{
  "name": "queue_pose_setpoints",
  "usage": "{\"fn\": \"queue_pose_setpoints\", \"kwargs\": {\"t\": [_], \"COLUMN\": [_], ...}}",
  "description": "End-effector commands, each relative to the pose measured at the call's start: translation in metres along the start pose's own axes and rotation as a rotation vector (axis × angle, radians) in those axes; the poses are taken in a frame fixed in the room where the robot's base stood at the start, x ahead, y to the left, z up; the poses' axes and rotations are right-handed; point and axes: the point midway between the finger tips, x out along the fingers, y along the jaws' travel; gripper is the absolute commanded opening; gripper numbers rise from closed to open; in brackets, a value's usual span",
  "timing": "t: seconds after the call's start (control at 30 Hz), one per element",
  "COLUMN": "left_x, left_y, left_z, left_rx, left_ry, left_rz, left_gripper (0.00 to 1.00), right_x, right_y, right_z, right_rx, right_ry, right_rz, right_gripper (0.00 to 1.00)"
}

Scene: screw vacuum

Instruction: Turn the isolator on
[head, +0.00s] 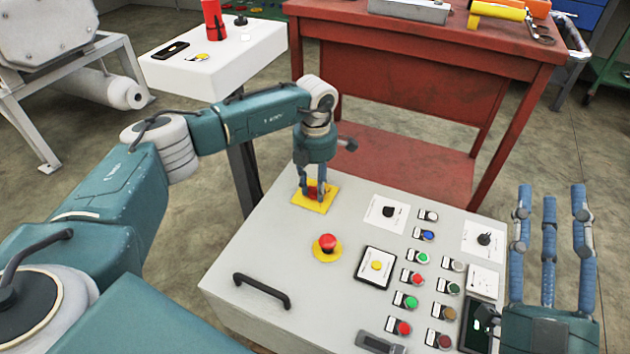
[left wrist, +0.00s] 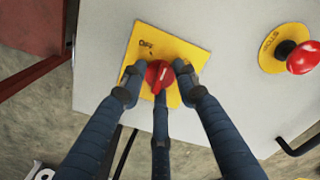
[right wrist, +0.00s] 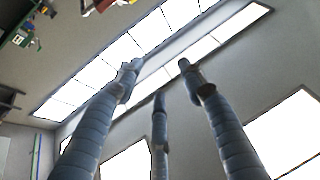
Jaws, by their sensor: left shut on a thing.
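The isolator is a red rotary knob (left wrist: 159,75) on a yellow plate (left wrist: 180,52) marked "OFF" in the left wrist view. In the head view the yellow plate (head: 325,203) lies at the far left corner of the grey control panel (head: 262,235), with the red knob (head: 312,192) partly hidden by fingers. My left gripper (head: 313,195) points down at the plate, its fingers shut around the knob.
A red emergency stop button (head: 327,242) sits near the isolator. Several coloured buttons and black rotary switches (head: 388,212) fill the panel's right part. A black handle (head: 262,290) stands at the front. A red table (head: 420,100) and a white box (head: 212,60) are behind.

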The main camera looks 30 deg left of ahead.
Motion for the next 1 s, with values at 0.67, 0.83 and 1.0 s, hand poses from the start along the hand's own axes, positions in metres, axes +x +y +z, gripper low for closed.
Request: {"fn": "queue_pose_setpoints", "kwargs": {"t": [0.67,0.83,1.0], "left_x": [-0.004,-0.004,-0.004], "left_y": [0.001,0.001,0.000], "left_z": [0.004,0.004,0.004], "left_rx": [0.630,0.759,0.856], "left_ry": [-0.011,-0.011,-0.010], "left_rz": [0.009,0.010,0.010], "left_gripper": [0.04,0.04,0.04], "right_x": [-0.033,-0.039,-0.042], "right_y": [0.014,0.015,0.016], "right_z": [0.106,0.114,0.118], "right_rx": [-0.015,-0.016,-0.016], "right_ry": [-0.503,-0.545,-0.567], "right_rz": [0.027,0.029,0.031], "right_gripper": [0.40,0.40,0.40]}}
